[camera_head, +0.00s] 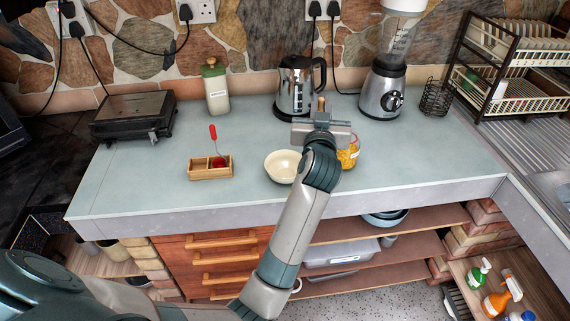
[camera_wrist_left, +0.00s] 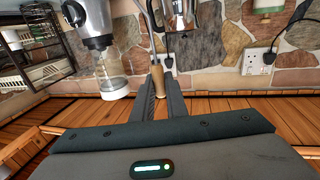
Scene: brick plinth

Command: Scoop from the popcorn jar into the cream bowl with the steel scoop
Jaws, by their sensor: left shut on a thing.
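My left gripper (camera_head: 321,115) is shut on the wooden handle of the steel scoop (camera_head: 321,103), above the counter behind the popcorn jar. In the left wrist view the handle (camera_wrist_left: 158,80) sits between the fingertips (camera_wrist_left: 160,90), with a thin steel shaft beyond it. I cannot make out the scoop's bowl end in the head view. The popcorn jar (camera_head: 351,153), with orange-yellow contents, stands on the counter, partly hidden by my left arm. The cream bowl (camera_head: 280,167) stands just left of my forearm and looks empty. My right gripper is not in view.
A wooden box (camera_head: 205,174) with a red-handled utensil (camera_head: 213,133) stands left of the bowl. Behind are a green-lidded canister (camera_head: 217,98), a kettle (camera_head: 293,92) and a blender (camera_head: 384,90). A grill (camera_head: 133,116) is at far left, a dish rack (camera_head: 505,85) at right. The right counter is clear.

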